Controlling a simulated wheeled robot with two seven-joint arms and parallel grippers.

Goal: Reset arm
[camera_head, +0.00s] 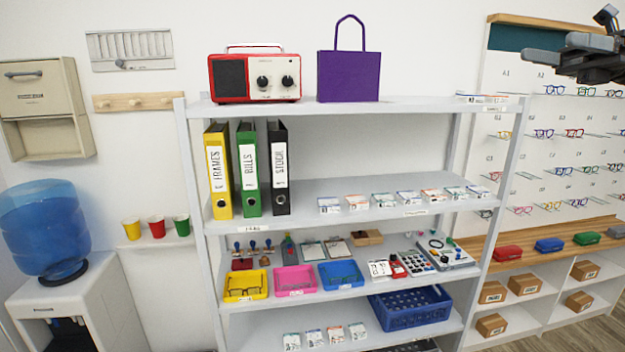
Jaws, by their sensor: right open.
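My right gripper (562,52) is at the top right corner of the head view, with its dark fingers pointing left. It is open, and nothing shows between the fingers. It is in front of the upper part of the eyeglasses display board (505,150) and hides some of it. It is to the right of the white shelf unit (400,108) and apart from it in the picture. My left gripper is not in view.
The shelf unit holds a red radio (255,77), a purple bag (348,76), several binders (249,170), small boxes, coloured trays (340,273) and a blue crate (410,308). A water dispenser (75,295) stands at left. Bare wall lies between bag and display board.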

